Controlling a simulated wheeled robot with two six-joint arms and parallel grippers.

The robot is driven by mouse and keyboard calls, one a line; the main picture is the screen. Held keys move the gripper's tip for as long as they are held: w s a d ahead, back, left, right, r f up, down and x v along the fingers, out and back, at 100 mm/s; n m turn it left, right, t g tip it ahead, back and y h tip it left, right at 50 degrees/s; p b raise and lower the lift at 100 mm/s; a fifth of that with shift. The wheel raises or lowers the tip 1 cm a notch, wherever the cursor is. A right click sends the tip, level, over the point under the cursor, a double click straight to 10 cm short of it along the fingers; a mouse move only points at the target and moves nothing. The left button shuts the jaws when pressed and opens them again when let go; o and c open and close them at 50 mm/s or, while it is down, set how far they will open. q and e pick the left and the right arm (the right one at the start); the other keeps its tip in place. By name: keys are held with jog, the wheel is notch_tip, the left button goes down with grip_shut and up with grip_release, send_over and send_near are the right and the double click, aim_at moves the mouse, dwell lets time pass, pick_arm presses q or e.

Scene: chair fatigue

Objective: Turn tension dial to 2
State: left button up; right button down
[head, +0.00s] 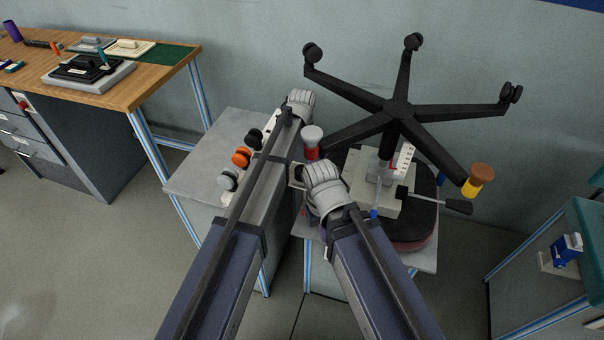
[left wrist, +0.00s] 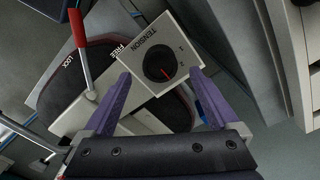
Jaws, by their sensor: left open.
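The tension dial (left wrist: 159,63) is a round black knob with a red pointer mark, on a pale box (left wrist: 135,47) lettered TENSION, with digits beside the knob. My left gripper (left wrist: 160,73) is open, its purple fingers on either side of the dial and nothing held. I cannot tell whether the fingers touch it. The pointer slants toward the lower right in the left wrist view. In the head view an upturned chair base (head: 398,108) stands above its mechanism plate (head: 365,190); my arm hides the dial. My right gripper's fingers do not show.
A red-handled lever (left wrist: 78,30) stands by LOCK and FREE lettering. A grey table (head: 190,175) holds black, orange and grey casters. A wooden bench (head: 130,95) is at far left and a green-topped table (head: 590,235) at right. Floor shows between the tables.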

aim_at(302, 170)
pick_arm(q)
notch_tip(302, 170, down, 5)
jog(key=b, duration=0.3)
jog(key=shift+r+b, duration=0.15)
jog(key=shift+b, duration=0.2)
jog(key=c, duration=1.4)
jog(key=n, duration=0.4)
jog(key=shift+n, duration=1.9)
